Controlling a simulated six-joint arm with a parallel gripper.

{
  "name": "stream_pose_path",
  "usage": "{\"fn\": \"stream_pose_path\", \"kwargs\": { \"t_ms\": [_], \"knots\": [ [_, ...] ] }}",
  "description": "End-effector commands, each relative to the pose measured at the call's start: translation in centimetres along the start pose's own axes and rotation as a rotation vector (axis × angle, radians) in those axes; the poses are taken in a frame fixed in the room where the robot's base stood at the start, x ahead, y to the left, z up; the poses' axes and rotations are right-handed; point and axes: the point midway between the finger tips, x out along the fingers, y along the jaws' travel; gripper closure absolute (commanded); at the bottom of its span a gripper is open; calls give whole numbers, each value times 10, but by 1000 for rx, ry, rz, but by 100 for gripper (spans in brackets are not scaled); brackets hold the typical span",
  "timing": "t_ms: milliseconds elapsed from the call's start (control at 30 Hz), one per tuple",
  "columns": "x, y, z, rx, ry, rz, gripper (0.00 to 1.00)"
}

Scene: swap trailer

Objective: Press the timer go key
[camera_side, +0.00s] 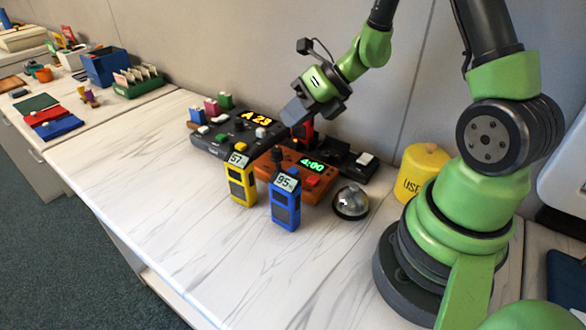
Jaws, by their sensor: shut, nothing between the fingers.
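The timer appears to be the orange box (325,191), lying flat on the white counter with a lit green display (313,165) reading 4:00. A red key (312,181) shows on its top near the right. Part of its left side is hidden behind two handheld meters, and I cannot tell which key is marked go. My gripper (289,117) is shut and empty, above and behind the timer, near the wall side. It appears apart from the timer.
A yellow meter (238,188) and a blue meter (285,212) stand in front of the timer. A dark panel (222,151) reading A 23 is behind left. A silver bell (350,204) and yellow canister (420,165) stand right. The front counter is clear.

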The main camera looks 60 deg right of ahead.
Motion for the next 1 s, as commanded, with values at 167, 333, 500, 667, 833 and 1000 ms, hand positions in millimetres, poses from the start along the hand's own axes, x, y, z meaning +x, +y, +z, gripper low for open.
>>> {"fn": "stream_pose_path", "kwargs": {
  "t_ms": [167,333,500,667,833,1000],
  "knots": [
    [16,-12,-13,6,6,0,100],
    [33,-24,-26,5,6,1,100],
    [47,-34,-35,1,3,0,100],
    [54,-39,-40,1,2,-1,100],
    [56,-41,-41,-1,1,-1,100],
    [56,-41,-41,-1,1,-1,100]
  ]
}}
